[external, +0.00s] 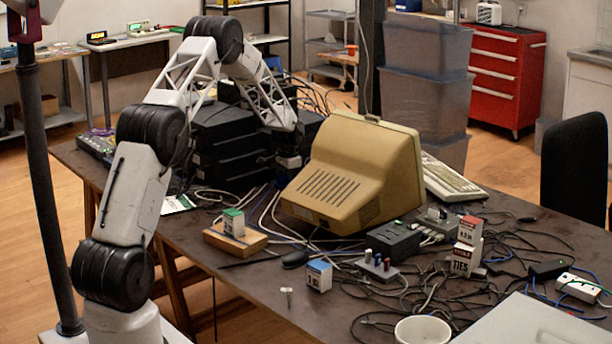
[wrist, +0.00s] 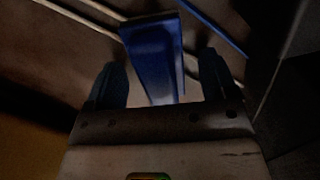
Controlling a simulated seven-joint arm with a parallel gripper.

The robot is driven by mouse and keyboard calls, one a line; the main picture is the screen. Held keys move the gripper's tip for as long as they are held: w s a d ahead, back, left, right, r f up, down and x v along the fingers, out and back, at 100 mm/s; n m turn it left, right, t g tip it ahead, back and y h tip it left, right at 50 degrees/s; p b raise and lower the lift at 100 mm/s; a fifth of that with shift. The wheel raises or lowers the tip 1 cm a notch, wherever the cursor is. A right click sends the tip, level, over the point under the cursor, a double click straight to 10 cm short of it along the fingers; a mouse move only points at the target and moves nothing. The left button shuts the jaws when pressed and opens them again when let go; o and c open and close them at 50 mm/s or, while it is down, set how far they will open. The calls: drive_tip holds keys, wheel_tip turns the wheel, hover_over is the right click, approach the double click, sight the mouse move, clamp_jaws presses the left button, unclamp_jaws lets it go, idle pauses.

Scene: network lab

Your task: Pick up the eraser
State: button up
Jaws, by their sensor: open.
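A blue block (wrist: 155,60), which looks like the eraser, lies between my fingers in the wrist view. It is dark and boxy, with one long face toward the camera and a paler strip along its right side. My gripper (wrist: 160,72) is open, with a finger on each side of the block and a visible gap to both. In the external view my gripper (external: 286,172) is low over the table, behind the left side of the beige monitor. The fingertips and the block are small and mostly hidden there.
The beige monitor (external: 350,172) stands close to the right of my gripper. Black stacked boxes (external: 222,150) stand close to its left. Pale cables (wrist: 75,22) run across the table around the block. A wooden block (external: 235,240) lies nearer the front edge.

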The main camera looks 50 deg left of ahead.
drive_tip(key=shift+c, duration=0.2)
drive_tip(key=c, duration=1)
drive_tip(key=shift+o, duration=0.2)
drive_tip(key=shift+r, duration=0.75)
wheel_tip(320, 180, up, 2)
drive_tip(key=shift+r, duration=0.1)
drive_tip(key=s+d, duration=0.2)
drive_tip(key=s, duration=0.3)
drive_tip(key=s+d+r, duration=0.1)
drive_tip(key=s+d, duration=0.1)
drive_tip(key=s, duration=0.2)
drive_tip(key=s+d, duration=0.2)
drive_tip(key=s, duration=0.3)
drive_tip(key=shift+s+d+r, duration=0.15)
drive_tip(key=shift+s+d, duration=0.15)
drive_tip(key=shift+d, duration=0.05)
